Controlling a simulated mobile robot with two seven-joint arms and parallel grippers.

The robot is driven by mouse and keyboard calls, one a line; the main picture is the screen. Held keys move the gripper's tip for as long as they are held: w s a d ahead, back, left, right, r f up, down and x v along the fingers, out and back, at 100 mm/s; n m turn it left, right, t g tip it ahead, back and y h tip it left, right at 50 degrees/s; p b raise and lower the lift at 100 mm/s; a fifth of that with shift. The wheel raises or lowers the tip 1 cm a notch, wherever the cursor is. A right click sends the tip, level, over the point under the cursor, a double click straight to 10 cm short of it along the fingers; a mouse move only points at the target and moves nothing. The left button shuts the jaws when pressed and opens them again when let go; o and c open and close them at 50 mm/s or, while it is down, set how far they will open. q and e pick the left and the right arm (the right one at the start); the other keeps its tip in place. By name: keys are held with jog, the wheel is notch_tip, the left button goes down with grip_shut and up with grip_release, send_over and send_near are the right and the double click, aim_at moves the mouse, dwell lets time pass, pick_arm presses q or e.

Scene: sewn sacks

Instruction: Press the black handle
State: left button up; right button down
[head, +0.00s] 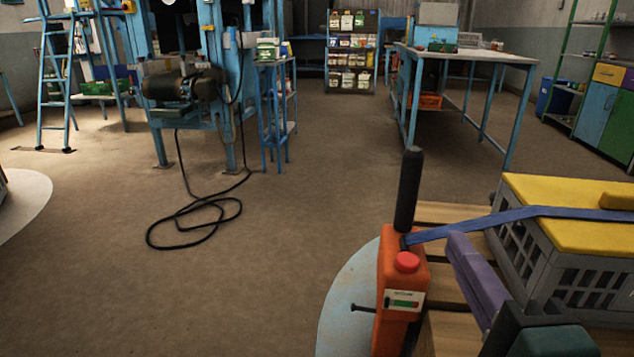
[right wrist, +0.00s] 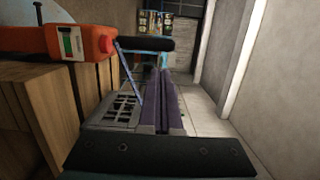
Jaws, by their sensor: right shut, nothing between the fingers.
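The black handle (head: 408,190) stands upright on top of an orange tensioning device (head: 398,315) with a red knob (head: 406,262). In the right wrist view the handle (right wrist: 150,44) lies across the picture just beyond my fingertips. My right gripper (head: 458,238) has purple fingers pressed together with nothing between them. It is to the right of the orange device and lower than the handle's top; the fingers look apart from the handle. In the right wrist view the closed fingers (right wrist: 159,72) point towards the handle. My left gripper is not in view.
A blue strap (head: 520,214) runs from the device over a grey crate with a yellow lid (head: 560,225), on a wooden pallet (head: 450,213). A black cable (head: 195,210) lies on the floor. A blue workbench (head: 470,58) stands behind.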

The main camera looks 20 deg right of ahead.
aim_at(414, 175)
jog(key=x, duration=1.4)
